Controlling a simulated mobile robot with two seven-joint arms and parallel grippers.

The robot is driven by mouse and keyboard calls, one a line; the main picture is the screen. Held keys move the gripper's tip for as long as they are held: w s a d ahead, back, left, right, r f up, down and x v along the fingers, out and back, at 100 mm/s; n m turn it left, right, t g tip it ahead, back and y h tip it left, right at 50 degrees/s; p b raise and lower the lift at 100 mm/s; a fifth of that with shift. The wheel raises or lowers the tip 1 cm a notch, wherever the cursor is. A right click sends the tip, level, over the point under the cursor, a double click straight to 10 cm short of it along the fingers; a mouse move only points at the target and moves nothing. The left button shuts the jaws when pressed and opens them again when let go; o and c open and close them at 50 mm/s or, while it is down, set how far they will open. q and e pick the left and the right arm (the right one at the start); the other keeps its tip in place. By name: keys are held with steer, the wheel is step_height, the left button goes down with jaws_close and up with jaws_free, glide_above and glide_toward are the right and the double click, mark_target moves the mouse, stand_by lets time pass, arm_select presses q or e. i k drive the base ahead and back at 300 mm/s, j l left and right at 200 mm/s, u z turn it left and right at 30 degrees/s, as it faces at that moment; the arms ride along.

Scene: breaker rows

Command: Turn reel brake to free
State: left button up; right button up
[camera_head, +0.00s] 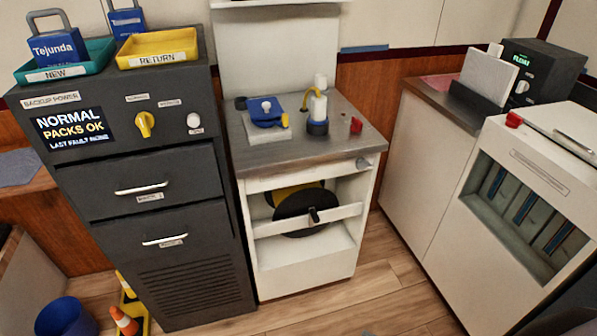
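A dark reel (300,205) with a yellow part behind it sits in the open front of the white cabinet in the middle. A white bar (340,214) crosses in front of it, with a small black handle (313,215) at the reel's centre. A grey knob (365,163) sticks out at the right front corner under the steel top. A small red piece (356,125) stands on that top. No label shows which of these is the reel brake, and I cannot read its setting. Neither of my grippers is in view.
A dark backup power cabinet (180,190) with a yellow knob (145,124) stands at left. A blue device (268,113) and a bottle (318,115) stand on the steel top (335,150). At right is a white machine (470,240). Wooden floor (385,270) is clear in front.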

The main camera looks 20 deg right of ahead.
mark_target(361, 164)
steer(key=z, duration=0.4)
steer(key=l+z, duration=0.1)
steer(key=z, duration=0.7)
steer(key=i+z, duration=0.1)
steer(key=z, duration=0.3)
steer(key=i+l, duration=0.4)
steer(key=l+z, duration=0.05)
